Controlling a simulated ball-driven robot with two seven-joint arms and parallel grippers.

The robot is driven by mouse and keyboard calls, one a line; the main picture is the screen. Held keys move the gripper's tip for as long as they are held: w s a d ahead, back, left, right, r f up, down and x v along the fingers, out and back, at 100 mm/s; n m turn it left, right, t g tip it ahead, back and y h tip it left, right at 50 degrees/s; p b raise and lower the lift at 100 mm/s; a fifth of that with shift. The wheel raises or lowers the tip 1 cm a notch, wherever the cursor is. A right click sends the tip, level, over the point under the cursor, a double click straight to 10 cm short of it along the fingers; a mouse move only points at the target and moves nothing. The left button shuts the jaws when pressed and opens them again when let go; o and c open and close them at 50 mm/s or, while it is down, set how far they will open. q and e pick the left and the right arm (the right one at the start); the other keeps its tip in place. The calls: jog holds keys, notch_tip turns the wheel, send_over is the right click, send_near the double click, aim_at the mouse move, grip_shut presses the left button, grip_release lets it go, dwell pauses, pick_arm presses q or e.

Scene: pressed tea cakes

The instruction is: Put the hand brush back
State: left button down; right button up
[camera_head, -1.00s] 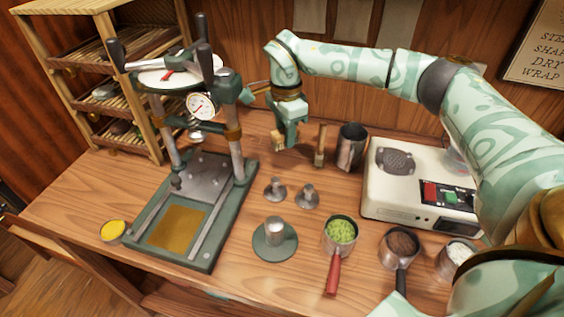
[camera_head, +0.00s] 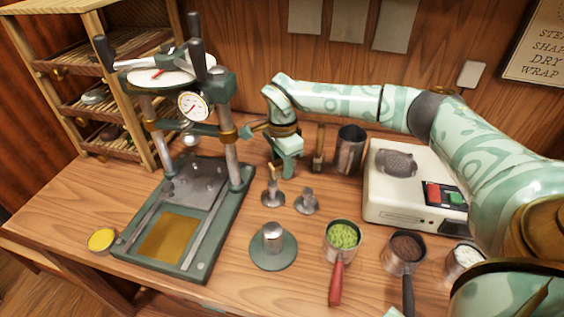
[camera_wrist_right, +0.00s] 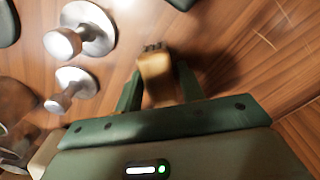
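My right gripper (camera_head: 281,168) is low over the bench behind the two small metal stamps. It is shut on the hand brush (camera_wrist_right: 156,76), a pale wooden block with dark bristles at its far end in the right wrist view. My left gripper is not in view.
The green press (camera_head: 229,190) stands to the left. An upright wooden tool (camera_head: 319,148), a dark metal cup (camera_head: 350,150) and a white machine (camera_head: 400,200) are to the right. A round stand (camera_head: 273,262) and a red-handled pan of green leaves (camera_head: 342,236) are in front.

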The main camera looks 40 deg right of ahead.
aim_at(282, 161)
jog(key=shift+o, duration=0.5)
jog(key=shift+r, duration=0.1)
notch_tip(282, 161, up, 12)
jog(key=p, duration=0.4)
